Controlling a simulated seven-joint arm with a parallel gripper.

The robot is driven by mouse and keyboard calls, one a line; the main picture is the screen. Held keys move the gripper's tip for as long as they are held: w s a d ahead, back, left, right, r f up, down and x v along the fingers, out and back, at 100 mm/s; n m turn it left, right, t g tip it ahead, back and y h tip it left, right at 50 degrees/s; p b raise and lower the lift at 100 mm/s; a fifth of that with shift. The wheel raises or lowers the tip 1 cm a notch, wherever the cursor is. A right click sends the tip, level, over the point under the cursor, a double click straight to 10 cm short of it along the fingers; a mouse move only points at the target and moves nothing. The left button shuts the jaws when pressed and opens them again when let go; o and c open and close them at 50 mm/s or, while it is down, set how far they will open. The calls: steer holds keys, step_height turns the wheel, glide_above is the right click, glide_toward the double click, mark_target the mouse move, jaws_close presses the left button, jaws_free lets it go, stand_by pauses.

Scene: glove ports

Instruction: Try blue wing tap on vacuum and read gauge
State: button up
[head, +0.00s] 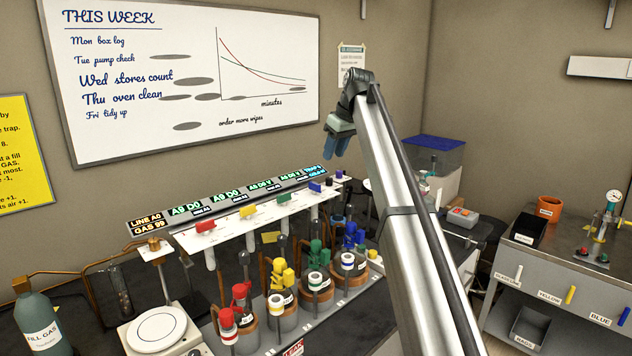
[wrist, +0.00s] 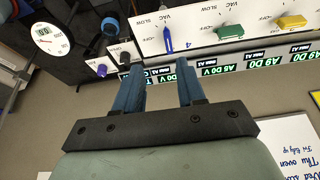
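The blue wing tap (wrist: 168,40) is on the white panel (wrist: 195,42), beneath my fingers' reach in the wrist view. Its handle lies crosswise to the green and yellow handles, one end toward VAC and SLOW lettering. In the head view the blue tap (head: 315,187) is at the panel's right end. My gripper (wrist: 157,68) is open and empty, its two blue fingers short of the tap and apart. In the head view my gripper (head: 334,152) hangs above the panel's right end. A round white gauge (wrist: 52,38) shows at upper left in the wrist view; its reading is too small to be sure.
Green (wrist: 229,31) and yellow (wrist: 290,22) taps stand beside the blue one; a red tap (head: 205,226) is farther left. Flasks with coloured fittings crowd below the panel.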

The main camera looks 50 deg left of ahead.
mark_target(315, 189)
steer(key=x, duration=0.4)
steer(key=s+a+x, duration=0.1)
steer(key=x, duration=0.7)
steer(key=shift+s+a+r, duration=0.1)
steer(key=shift+s+a, duration=0.05)
steer(key=shift+a, duration=0.35)
steer(key=shift+c, duration=0.4)
jaws_close()
